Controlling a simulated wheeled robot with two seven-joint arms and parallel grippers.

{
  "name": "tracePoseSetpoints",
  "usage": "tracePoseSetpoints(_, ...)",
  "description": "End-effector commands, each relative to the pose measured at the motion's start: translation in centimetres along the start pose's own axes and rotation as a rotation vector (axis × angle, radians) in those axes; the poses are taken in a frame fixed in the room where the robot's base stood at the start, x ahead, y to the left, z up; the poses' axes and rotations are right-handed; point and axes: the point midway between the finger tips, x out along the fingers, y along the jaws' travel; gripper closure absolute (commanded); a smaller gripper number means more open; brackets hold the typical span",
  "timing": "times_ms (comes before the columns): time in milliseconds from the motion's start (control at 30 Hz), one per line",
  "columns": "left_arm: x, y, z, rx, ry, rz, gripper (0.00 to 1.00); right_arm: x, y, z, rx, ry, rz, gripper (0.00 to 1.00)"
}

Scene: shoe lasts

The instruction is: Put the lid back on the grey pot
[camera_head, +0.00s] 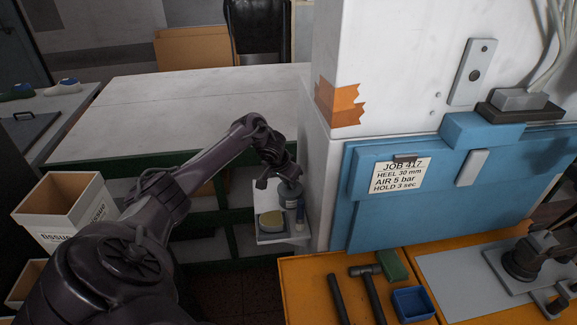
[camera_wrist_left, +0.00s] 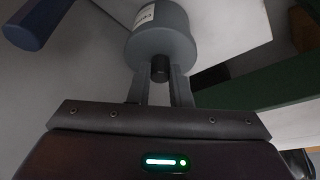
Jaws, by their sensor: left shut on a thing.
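The grey pot (camera_head: 290,193) stands on a small white shelf (camera_head: 296,240) on the side of the white machine. In the left wrist view the grey pot (camera_wrist_left: 146,15) shows a white label, and its grey lid (camera_wrist_left: 150,46) with a black knob (camera_wrist_left: 160,70) faces my gripper. My left gripper (camera_head: 275,177) is at the top of the pot; in the left wrist view its two fingers (camera_wrist_left: 160,88) are shut around the knob. The lid looks in line with the pot; I cannot tell whether it is fully seated. My right gripper is not in view.
The white machine wall (camera_head: 313,185) rises just right. An orange bench (camera_head: 305,285) with tools is at front right.

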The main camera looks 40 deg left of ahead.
Motion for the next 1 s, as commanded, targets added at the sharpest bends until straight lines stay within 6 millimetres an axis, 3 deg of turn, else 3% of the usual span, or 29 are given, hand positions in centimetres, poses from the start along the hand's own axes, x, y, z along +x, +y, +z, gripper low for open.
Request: tracePoseSetpoints(1000,0.25,0.01,0.09,0.000,0.000,0.000,1.00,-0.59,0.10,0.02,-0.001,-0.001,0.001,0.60)
